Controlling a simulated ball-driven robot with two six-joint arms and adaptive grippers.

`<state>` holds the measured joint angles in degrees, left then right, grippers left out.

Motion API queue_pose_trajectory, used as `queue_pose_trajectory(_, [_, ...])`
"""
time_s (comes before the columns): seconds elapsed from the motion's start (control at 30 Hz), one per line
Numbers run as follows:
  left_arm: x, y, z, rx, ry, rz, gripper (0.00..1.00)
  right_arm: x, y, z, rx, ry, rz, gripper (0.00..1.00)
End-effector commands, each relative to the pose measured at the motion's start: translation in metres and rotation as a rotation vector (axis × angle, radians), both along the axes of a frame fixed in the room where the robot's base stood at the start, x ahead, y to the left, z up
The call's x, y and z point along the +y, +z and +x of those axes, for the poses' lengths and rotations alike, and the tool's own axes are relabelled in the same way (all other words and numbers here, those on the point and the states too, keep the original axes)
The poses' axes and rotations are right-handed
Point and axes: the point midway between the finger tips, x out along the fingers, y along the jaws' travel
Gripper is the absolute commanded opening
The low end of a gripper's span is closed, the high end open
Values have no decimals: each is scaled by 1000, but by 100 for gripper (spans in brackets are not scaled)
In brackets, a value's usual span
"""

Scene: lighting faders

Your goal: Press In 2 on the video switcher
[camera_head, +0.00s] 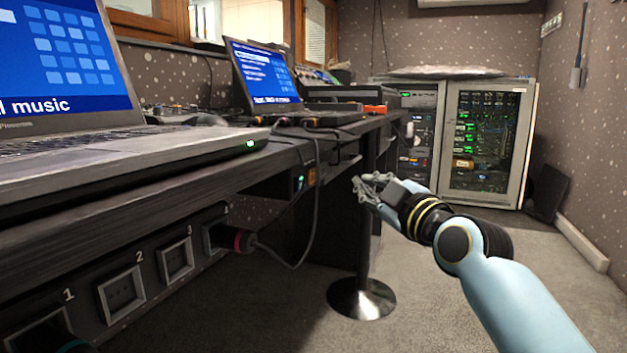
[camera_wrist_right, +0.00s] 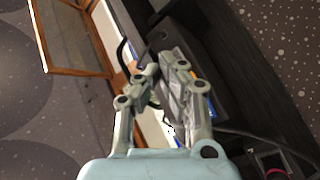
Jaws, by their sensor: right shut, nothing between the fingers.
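My right gripper (camera_head: 364,186) reaches in from the right in the head view. It is in front of the far part of the long dark desk (camera_head: 240,165), a little below the level of the desk top. Its fingers are shut and empty. In the right wrist view the shut gripper (camera_wrist_right: 163,68) fills the middle, with dark equipment behind it. I cannot make out a video switcher or a button marked In 2 for certain in either view. My left gripper is out of view.
Two open laptops with blue screens, a near one (camera_head: 60,60) and a farther one (camera_head: 262,75), stand on the desk. A socket panel (camera_head: 150,270) is below. A round-based post (camera_head: 361,298) and hanging cable are near my arm. A rack cabinet (camera_head: 487,140) stands behind.

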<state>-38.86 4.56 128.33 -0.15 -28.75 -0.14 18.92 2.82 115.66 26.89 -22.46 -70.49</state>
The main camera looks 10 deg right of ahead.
Motion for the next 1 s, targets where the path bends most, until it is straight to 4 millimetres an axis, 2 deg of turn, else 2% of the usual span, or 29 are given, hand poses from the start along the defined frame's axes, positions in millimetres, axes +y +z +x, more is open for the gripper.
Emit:
queue_pose_trajectory(0.2, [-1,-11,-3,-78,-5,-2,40,27,-2,18,0,0,5,0])
queue_pose_trajectory(0.4, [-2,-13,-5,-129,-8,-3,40,43,-2,29,1,0,3,0])
queue_pose_trajectory(0.6, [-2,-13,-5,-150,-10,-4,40,49,0,33,1,1,0,0])
queue_pose_trajectory(1.0, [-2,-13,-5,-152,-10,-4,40,49,0,33,0,0,0,0])
